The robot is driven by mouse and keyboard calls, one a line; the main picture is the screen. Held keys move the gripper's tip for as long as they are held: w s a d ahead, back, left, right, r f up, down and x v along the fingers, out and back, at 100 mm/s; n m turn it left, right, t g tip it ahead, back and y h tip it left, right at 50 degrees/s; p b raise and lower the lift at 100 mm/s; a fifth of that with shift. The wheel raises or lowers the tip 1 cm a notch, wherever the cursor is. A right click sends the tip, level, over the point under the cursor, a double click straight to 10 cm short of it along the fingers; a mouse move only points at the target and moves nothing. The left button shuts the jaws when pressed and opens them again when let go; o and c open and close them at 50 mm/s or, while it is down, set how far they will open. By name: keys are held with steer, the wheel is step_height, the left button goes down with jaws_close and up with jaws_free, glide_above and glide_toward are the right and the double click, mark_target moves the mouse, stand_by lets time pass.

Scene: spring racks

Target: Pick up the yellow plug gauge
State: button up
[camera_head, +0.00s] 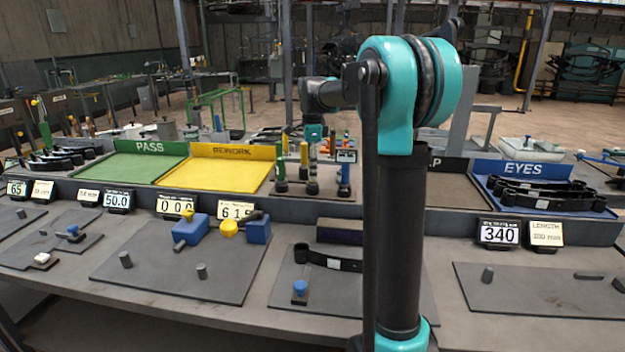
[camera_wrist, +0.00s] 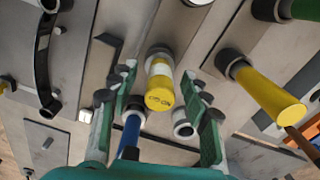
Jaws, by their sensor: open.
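A yellow plug gauge (camera_wrist: 160,92) with a white band and dark lettering on its end stands in the middle of the wrist view. My gripper (camera_wrist: 161,84) is open, with one green finger on each side of this gauge; I cannot tell whether either finger touches it.
A blue handle (camera_wrist: 130,135) and a grey ring (camera_wrist: 184,127) are close to the fingers. A green handle (camera_wrist: 305,9) is at upper right. In the head view, the yellow REWORK tray (camera_head: 215,174) and green PASS tray (camera_head: 125,168) lie left of the rack, both clear.

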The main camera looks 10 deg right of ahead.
steer(key=shift+c, duration=0.3)
jaws_close()
steer(key=shift+r, duration=0.1)
